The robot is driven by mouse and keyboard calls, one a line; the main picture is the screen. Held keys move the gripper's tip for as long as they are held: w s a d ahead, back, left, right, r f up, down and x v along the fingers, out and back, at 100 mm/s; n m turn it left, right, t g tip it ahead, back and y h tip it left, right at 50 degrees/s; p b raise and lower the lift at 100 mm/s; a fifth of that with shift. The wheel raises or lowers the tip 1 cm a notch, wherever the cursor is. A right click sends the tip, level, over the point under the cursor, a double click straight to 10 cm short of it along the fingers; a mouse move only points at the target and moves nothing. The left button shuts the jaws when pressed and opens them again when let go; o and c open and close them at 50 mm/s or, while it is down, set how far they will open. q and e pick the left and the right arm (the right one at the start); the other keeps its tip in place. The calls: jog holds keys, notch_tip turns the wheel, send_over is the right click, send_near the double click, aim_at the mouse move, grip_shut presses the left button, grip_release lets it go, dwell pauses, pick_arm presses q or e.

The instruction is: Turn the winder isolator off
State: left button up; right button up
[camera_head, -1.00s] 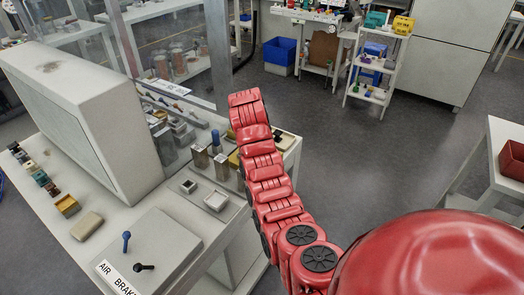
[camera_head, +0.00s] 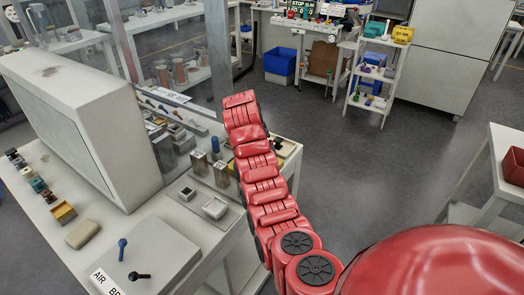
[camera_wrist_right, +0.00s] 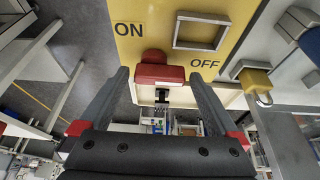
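In the right wrist view a yellow plate (camera_wrist_right: 140,30) carries the words ON at left and OFF at right. A red winder isolator handle (camera_wrist_right: 160,75) stands out from its lower edge, between the two words. My right gripper (camera_wrist_right: 159,77) is open, with one finger on each side of the red handle; a narrow gap seems to show on both sides, and contact cannot be told. In the head view my red right arm reaches forward over the bench's right edge, and its gripper and the isolator are hidden. My left gripper is not in view.
A yellow padlock (camera_wrist_right: 256,82) hangs right of the plate in the wrist view. In the head view the bench holds a large grey box (camera_head: 85,130), a panel with a blue lever (camera_head: 122,247) and a black lever (camera_head: 139,275), and small trays. Open floor lies right of my arm.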

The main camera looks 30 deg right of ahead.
jog(key=shift+r, duration=0.1)
jog(key=shift+a+r, duration=0.1)
jog(key=shift+r, duration=0.15)
jog(key=p+v, duration=0.6)
jog(key=v, duration=1)
jog(key=shift+a+r, duration=0.2)
jog(key=shift+a, duration=0.05)
jog(key=shift+s, duration=0.1)
